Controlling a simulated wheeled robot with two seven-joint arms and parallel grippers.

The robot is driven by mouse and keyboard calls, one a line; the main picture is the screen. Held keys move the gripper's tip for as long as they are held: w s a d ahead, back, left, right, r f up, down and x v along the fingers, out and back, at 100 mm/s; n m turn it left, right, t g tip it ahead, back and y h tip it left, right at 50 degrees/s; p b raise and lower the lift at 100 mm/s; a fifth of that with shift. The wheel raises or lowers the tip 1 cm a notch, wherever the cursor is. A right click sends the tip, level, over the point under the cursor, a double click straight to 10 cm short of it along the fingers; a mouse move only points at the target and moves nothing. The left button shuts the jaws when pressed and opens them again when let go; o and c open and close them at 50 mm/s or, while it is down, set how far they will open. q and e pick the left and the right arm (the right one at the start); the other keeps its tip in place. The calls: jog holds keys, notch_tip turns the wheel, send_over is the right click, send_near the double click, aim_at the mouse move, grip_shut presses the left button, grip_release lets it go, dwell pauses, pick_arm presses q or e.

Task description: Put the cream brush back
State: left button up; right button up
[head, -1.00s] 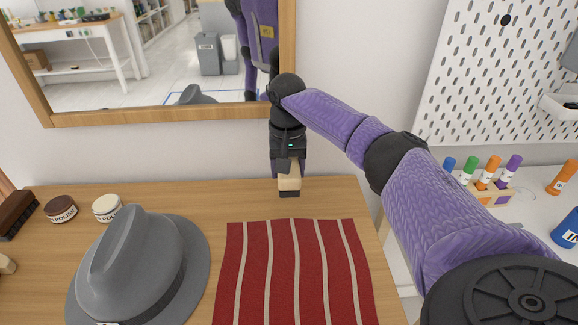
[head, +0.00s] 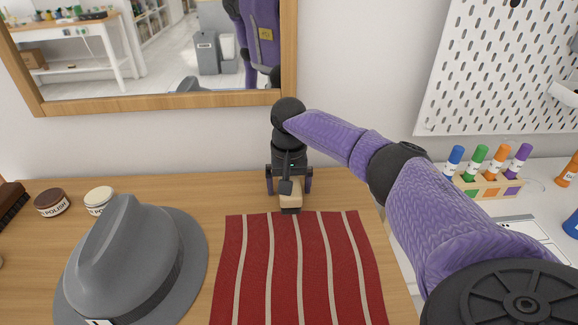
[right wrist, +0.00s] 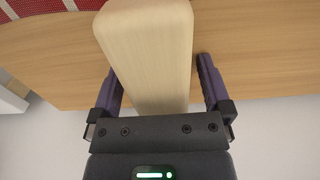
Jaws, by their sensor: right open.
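The cream brush, a pale wooden block with dark bristles (head: 290,201), is at the back of the desk, by the far edge of the red striped cloth (head: 256,265). My right gripper (head: 289,187) is over it with the jaws open, one finger on each side. In the right wrist view the pale block (right wrist: 150,55) lies between the spread fingers (right wrist: 160,85), with gaps on both sides. The bristles are hidden in that view. My left gripper is not in view.
A grey hat (head: 130,262) stands left of the cloth. Behind it are a brown polish tin (head: 52,203) and a white-lidded tin (head: 99,199); a dark brush (head: 10,203) is at the far left. A marker rack (head: 487,187) stands at right. A framed mirror hangs behind.

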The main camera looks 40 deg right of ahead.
notch_tip(320, 180, up, 12)
jog(key=p, duration=0.6)
jog(key=shift+r, duration=0.2)
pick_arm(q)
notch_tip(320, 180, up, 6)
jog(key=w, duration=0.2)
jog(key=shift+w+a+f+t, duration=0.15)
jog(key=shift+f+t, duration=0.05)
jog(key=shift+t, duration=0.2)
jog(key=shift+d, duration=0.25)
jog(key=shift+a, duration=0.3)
